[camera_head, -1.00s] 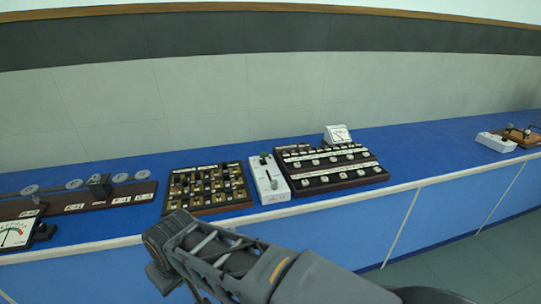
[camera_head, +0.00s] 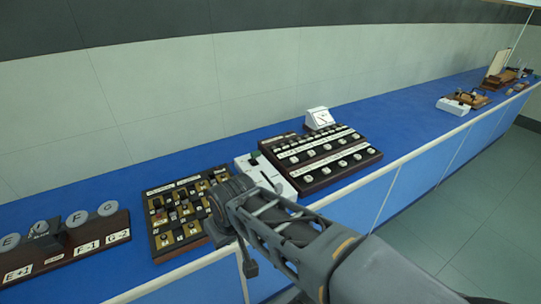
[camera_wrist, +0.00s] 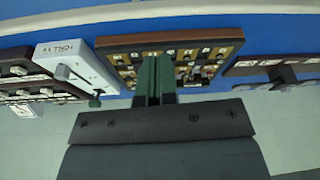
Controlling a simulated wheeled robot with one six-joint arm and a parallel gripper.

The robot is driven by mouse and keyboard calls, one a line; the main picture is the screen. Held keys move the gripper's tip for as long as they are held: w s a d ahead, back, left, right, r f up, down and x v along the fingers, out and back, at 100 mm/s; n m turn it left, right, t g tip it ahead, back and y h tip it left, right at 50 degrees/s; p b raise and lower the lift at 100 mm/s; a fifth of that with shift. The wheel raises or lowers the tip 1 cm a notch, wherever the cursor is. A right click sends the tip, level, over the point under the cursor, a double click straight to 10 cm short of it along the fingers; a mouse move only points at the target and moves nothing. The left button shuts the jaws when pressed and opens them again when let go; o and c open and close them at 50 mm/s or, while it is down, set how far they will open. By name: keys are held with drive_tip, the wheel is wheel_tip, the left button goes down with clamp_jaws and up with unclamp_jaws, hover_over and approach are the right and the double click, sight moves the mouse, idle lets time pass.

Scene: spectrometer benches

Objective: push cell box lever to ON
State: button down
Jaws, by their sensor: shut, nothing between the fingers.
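A white box (camera_head: 287,188) with a dark lever stands on the blue bench, right of a dark board with gold parts. A second small white box (camera_head: 452,107) stands far right on the bench; I cannot tell from labels which is the cell box. My gripper (camera_wrist: 157,62) is shut and empty, its green fingers pointing at the gold-part board, right of the near white box and apart from its lever.
The gold-part board (camera_head: 172,203) is left of the near white box. A dark board with rows of knobs (camera_head: 345,172) is close on its right, with a white meter (camera_head: 318,118) behind. A letter-disc board (camera_head: 83,240) is at left.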

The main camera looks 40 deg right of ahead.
drive_tip(key=shift+a, duration=0.1)
drive_tip(key=w+d+r+m+t+y+p, duration=0.1)
drive_tip(key=w+m+t+y+p, duration=0.1)
drive_tip(key=w+m+y, duration=0.5)
drive_tip(key=w+d+m+t+p, duration=0.25)
drive_tip(key=w+m, duration=0.25)
drive_tip(key=m, duration=0.6)
drive_tip(key=w+d+f+m+t+h+p, duration=0.1)
drive_tip(key=d+m+t+h, duration=0.1)
drive_tip(key=d+m, duration=0.4)
drive_tip(key=w+d+f+m+t+h+p, duration=0.1)
drive_tip(key=d+m+t+h, duration=0.1)
drive_tip(key=d+m, duration=0.4)
drive_tip(key=w+d+f+m+t+h+p, duration=0.1)
drive_tip(key=d+m+h, duration=0.3)
drive_tip(key=d, duration=0.5)
drive_tip(key=shift+w+d+f+m+t, duration=0.1)
drive_tip(key=shift+w+m+t, duration=0.15)
drive_tip(key=shift+m, duration=0.45)
drive_tip(key=shift+w+f+m+t, duration=0.1)
drive_tip(key=shift+w+m+t, duration=0.15)
drive_tip(key=shift+m, duration=0.45)
drive_tip(key=shift+s+d+f+m+h, duration=0.1)
drive_tip(key=shift+d+f+m+h, duration=0.05)
drive_tip(key=shift+d+m+h, duration=0.3)
